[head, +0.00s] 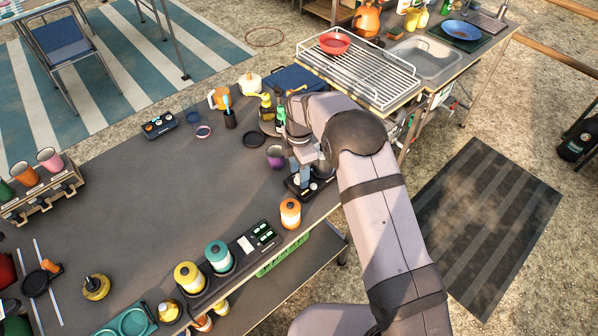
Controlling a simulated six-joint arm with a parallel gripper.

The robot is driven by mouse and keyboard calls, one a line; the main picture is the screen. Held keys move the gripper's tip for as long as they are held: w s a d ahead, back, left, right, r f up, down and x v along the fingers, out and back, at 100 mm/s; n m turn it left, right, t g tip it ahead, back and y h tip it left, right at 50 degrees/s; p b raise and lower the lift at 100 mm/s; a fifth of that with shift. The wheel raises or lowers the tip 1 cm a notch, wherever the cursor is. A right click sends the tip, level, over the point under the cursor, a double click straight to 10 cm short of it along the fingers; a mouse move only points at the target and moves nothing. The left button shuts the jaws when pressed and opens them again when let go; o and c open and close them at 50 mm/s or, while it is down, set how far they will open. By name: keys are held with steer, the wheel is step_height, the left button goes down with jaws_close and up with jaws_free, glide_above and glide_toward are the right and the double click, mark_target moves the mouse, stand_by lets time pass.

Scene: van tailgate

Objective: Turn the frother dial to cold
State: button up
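My gripper (303,180) points down at the right edge of the dark table, over a small black device (292,188) with pale round parts. This device may be the frother, but my gripper and arm cover much of it. I cannot make out a dial or its setting. The fingertips are at or just above the device; I cannot tell whether they touch it or are open or shut.
A purple-rimmed cup (275,157) stands close left of my gripper, and an orange-and-white canister (290,213) stands just in front. Bottles (266,110) and a black disc (255,139) lie behind. The middle of the table (150,195) is clear.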

steer(key=shift+r+b, duration=1.3)
steer(key=shift+r, duration=2.35)
steer(key=shift+c, duration=0.5)
